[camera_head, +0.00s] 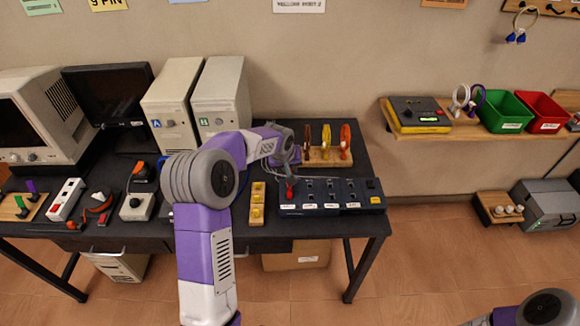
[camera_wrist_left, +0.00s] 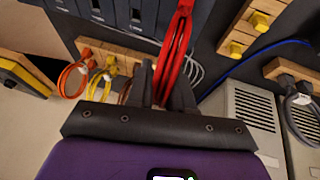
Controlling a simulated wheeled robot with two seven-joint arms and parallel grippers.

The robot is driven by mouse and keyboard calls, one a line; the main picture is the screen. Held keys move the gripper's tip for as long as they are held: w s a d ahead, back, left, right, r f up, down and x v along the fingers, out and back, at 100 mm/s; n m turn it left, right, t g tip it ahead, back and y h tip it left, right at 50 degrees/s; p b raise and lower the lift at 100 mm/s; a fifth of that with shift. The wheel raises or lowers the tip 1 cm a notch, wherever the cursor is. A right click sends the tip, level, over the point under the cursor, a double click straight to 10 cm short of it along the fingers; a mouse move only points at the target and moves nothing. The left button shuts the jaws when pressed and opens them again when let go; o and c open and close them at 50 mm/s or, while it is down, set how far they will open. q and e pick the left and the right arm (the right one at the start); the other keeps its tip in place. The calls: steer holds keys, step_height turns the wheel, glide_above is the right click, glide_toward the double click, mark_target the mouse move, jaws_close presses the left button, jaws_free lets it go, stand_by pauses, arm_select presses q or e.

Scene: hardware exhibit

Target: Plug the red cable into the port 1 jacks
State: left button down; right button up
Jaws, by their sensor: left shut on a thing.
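The red cable (camera_wrist_left: 175,55) hangs in a loop between the fingers of my left gripper (camera_wrist_left: 168,88) in the left wrist view. In the head view my left gripper (camera_head: 287,165) is shut on it, above the left end of the dark blue port box (camera_head: 330,208). A red plug end (camera_head: 290,190) shows at the box's left side; I cannot tell whether it is seated in a jack. The box also shows at the top of the left wrist view (camera_wrist_left: 130,15). The port labels are too small to read. My right gripper is out of view.
A wooden rack (camera_head: 318,161) with brown, orange and yellow cables stands behind the box. A wooden block with yellow pieces (camera_head: 257,205) lies left of it. Two beige computer towers (camera_head: 218,97) stand at the back. A grey cable (camera_wrist_left: 198,70) runs near the box.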

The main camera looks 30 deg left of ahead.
arm_select(q)
steer(key=shift+f, duration=0.3)
stand_by(0.4)
steer(key=shift+c, duration=1.4)
jaws_free()
steer(key=p+v, duration=0.2)
steer(key=v, duration=0.5)
steer(key=shift+r+p, duration=0.25)
steer(key=shift+p, duration=0.1)
steer(key=shift+s, duration=0.2)
